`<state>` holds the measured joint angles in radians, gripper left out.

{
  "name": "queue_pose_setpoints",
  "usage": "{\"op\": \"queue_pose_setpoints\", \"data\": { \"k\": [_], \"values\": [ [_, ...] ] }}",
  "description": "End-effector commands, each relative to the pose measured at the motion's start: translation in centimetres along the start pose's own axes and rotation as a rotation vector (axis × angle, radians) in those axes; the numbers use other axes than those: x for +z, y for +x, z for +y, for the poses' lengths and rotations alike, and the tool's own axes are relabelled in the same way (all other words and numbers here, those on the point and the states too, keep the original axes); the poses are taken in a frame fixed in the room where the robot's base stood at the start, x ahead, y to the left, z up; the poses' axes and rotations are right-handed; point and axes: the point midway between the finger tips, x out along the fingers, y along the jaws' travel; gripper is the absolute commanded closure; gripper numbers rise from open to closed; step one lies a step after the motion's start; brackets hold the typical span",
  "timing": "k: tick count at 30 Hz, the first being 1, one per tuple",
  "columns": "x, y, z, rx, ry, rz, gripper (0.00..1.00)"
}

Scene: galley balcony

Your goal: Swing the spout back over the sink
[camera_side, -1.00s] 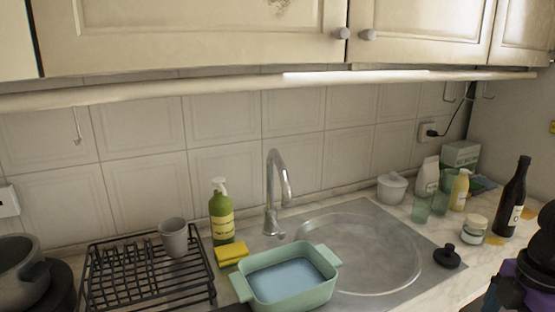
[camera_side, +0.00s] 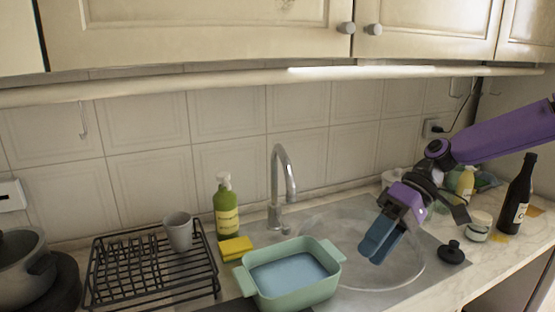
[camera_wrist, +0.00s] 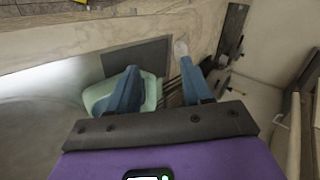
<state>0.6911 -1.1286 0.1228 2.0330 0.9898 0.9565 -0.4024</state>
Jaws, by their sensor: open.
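The chrome tap's spout (camera_side: 287,168) arches up from its base behind the teal dish in the side view. Its tip hangs near the left edge of the round steel sink (camera_side: 408,279); I cannot tell whether it is over the bowl. My gripper (camera_side: 374,250) is in front of and right of the spout, above the sink, with blue fingers pointing down-left. It is open, empty and apart from the spout. In the wrist view, the gripper (camera_wrist: 160,82) shows its fingers spread; the spout is not distinguishable there.
A teal dish (camera_side: 333,278) stands at the sink's left front, also in the wrist view (camera_wrist: 97,97). A green soap bottle (camera_side: 227,208), yellow sponge (camera_side: 235,248) and rack (camera_side: 150,282) with a grey cup (camera_side: 179,231) are left of the tap. A dark bottle (camera_side: 517,195) stands right.

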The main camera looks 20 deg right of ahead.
Motion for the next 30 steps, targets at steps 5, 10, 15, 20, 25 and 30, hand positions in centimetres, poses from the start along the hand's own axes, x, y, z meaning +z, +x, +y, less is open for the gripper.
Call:
{"op": "queue_pose_setpoints", "data": {
  "k": [5,10,15,20,25,30],
  "values": [
    [-9.5,-3.4,1.1,-0.177,0.150,0.233,0.50],
    [-17.2,-8.5,3.6,-0.322,0.251,0.469,0.50],
    [-21.6,-12.9,6.2,-0.408,0.304,0.640,0.50],
    [-23.0,-14.5,7.2,-0.437,0.319,0.703,0.50],
    [-24.0,-13.6,6.8,-0.439,0.320,0.706,0.50],
    [-25.9,-11.6,6.0,-0.438,0.320,0.702,0.50]
  ]
}}
